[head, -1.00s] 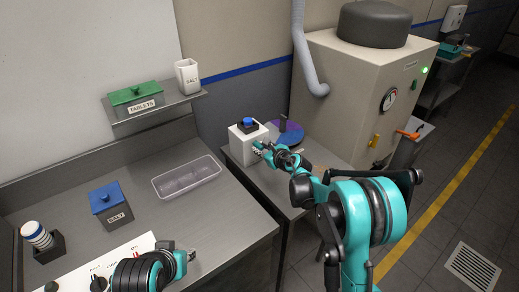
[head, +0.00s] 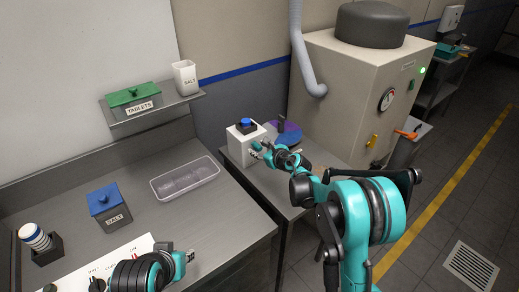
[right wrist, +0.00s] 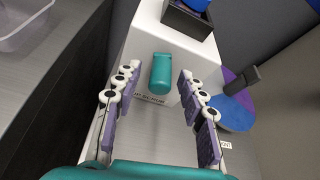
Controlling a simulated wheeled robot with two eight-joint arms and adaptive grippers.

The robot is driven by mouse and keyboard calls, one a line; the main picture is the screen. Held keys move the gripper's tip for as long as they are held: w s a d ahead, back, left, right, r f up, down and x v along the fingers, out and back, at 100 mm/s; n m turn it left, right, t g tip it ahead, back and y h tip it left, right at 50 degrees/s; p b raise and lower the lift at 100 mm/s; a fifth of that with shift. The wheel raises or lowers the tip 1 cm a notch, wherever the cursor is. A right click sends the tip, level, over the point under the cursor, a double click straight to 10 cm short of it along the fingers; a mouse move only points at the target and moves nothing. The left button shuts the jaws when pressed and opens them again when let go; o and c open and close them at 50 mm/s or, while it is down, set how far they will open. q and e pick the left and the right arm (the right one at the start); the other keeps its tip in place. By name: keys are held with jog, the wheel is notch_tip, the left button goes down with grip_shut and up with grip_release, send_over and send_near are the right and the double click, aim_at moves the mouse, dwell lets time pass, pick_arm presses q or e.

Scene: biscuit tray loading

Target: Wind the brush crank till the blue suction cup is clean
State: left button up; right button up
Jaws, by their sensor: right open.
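A white box (head: 238,151) stands on the lower metal bench. On its top, a blue suction cup (head: 246,122) sits in a dark square holder; its underside is hidden. In the head view the right gripper (head: 258,151) is at the box's front right. My left gripper (head: 187,258) is low over the near bench; its jaws are unclear.
A blue and purple disc (head: 291,138) with a dark upright handle is right of the box. A clear tray (head: 186,179), a blue-lidded salt box (head: 110,207) and a white control panel (head: 130,252) are on the near bench. A large beige machine (head: 340,95) stands behind.

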jog(key=v, duration=1.2)
pick_arm(q)
jog(key=shift+w+d+f, duration=0.2)
jog(key=shift+w+d, duration=0.35)
jog(key=shift+w, duration=0.15)
jog(key=shift+d, duration=0.1)
jog(key=shift+f+b, duration=0.8)
jog(key=shift+b, duration=0.2)
pick_arm(e)
jog(key=w+a+f+m+t+y, duration=0.1)
jog(key=w, duration=0.2)
jog(key=w+a+f+t+y, duration=0.1)
jog(key=w+a+f, duration=0.1)
jog(key=w, duration=0.1)
jog(key=w+a+f+m+t+y, duration=0.1)
jog(key=w+a, duration=0.1)
jog(key=w, duration=0.2)
jog(key=shift+a+f+m+y, duration=0.2)
jog(key=shift+f+m+y, duration=0.05)
jog(key=shift+m+y, duration=0.05)
grip_shut()
